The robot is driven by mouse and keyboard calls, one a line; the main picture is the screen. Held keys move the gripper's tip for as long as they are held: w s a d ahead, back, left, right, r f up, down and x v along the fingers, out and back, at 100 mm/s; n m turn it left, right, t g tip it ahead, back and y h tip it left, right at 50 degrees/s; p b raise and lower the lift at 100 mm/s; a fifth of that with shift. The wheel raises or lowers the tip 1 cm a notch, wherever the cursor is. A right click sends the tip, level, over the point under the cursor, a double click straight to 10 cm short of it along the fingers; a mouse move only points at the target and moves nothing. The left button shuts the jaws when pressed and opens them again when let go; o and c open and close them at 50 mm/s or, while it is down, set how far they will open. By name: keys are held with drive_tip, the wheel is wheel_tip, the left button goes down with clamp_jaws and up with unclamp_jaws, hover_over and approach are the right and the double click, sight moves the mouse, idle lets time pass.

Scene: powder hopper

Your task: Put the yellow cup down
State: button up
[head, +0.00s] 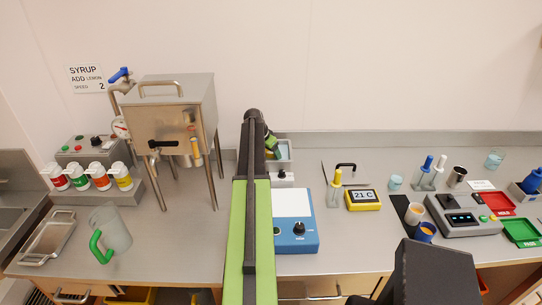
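I cannot make out a plainly yellow cup. A small pale cup with orange-yellow in it (413,213) stands on a dark mat at the right. A blue cup with orange-yellow inside (425,232) stands just in front of it. A white container with a yellow label (123,177) is at the right end of a row at the left. My green and black arm reaches up through the middle of the view.
A steel hopper on legs (178,108) stands left of my arm. A clear jug with green handle (109,232) and a metal tray (48,237) are at the left. A blue scale (296,232), yellow thermometer (363,199) and grey device (462,215) stand right. Counter between jug and arm is clear.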

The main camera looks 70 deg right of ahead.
drive_tip(key=shift+r, duration=0.15)
drive_tip(key=shift+r+p, duration=0.3)
drive_tip(key=shift+p, duration=0.1)
drive_tip(key=p+v, duration=1)
drive_tip(key=v, duration=0.1)
drive_tip(key=shift+a+r, duration=0.2)
drive_tip(key=shift+w, duration=0.1)
